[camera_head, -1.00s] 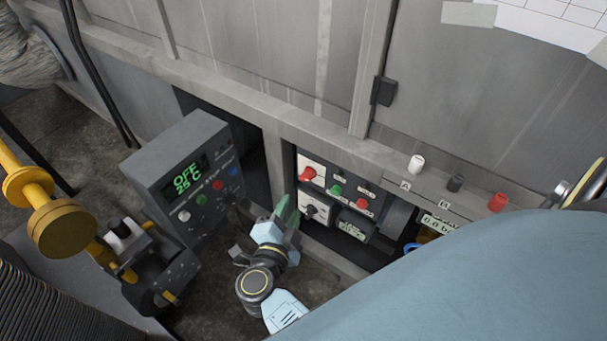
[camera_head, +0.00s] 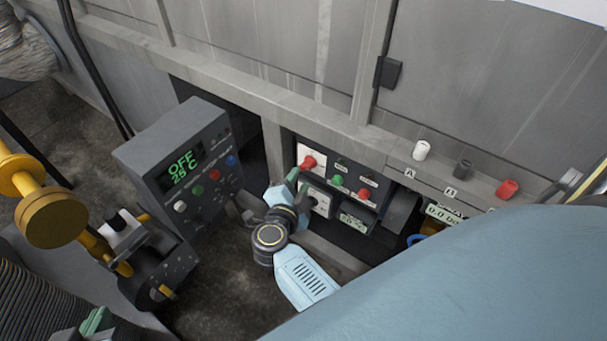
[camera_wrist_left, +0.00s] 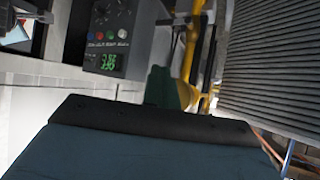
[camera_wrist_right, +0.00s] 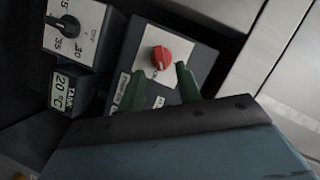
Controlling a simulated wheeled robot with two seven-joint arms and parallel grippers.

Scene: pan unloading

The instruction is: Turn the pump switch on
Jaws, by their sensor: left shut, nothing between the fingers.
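A red rotary knob (camera_wrist_right: 161,57) sits on a white plate in the right wrist view; it also shows on the panel in the head view (camera_head: 308,163). Labels beside it are too small to read, so I cannot tell whether it is the pump switch. My right gripper (camera_wrist_right: 158,88) is open, its two green fingers apart with the knob just beyond and between the tips; contact is not clear. In the head view my right gripper (camera_head: 295,180) is close to the panel. My left gripper (camera_wrist_left: 165,88) is shut and empty, low at the left (camera_head: 95,322).
A black dial (camera_wrist_right: 68,25) with numbers and a small display (camera_wrist_right: 68,90) sit beside the red knob. A grey control box (camera_head: 185,165) reads OFF, 25 C. Yellow pipework (camera_head: 50,220) stands at left. White, black and red caps sit on the ledge at right.

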